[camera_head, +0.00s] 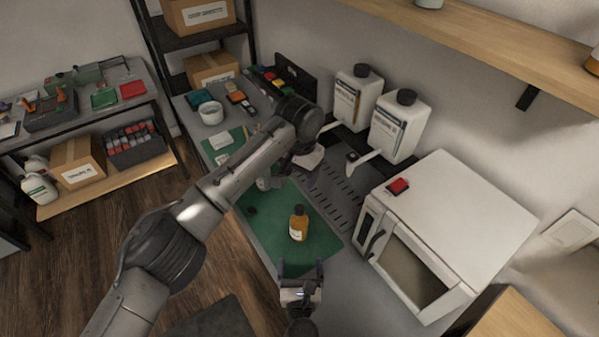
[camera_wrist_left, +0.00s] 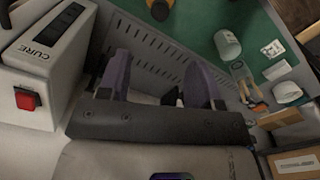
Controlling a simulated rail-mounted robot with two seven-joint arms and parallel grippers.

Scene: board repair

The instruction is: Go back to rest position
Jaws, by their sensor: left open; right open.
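My left gripper (camera_head: 309,158) is above the grey perforated panel behind the green mat, partly hidden by its own arm. In the left wrist view its two purple-grey fingers (camera_wrist_left: 160,78) stand apart with nothing held between them. My right gripper (camera_head: 301,284) is at the near edge of the green mat (camera_head: 265,233), its fingers apart and empty. An amber bottle (camera_head: 298,224) stands upright on the mat between the two grippers, touching neither.
A white oven (camera_head: 460,215) with a red button (camera_head: 398,187) stands right of the mat. Two white dispenser bottles (camera_head: 399,125) are on the wall behind my left gripper. A wooden shelf (camera_head: 480,45) overhangs at the upper right.

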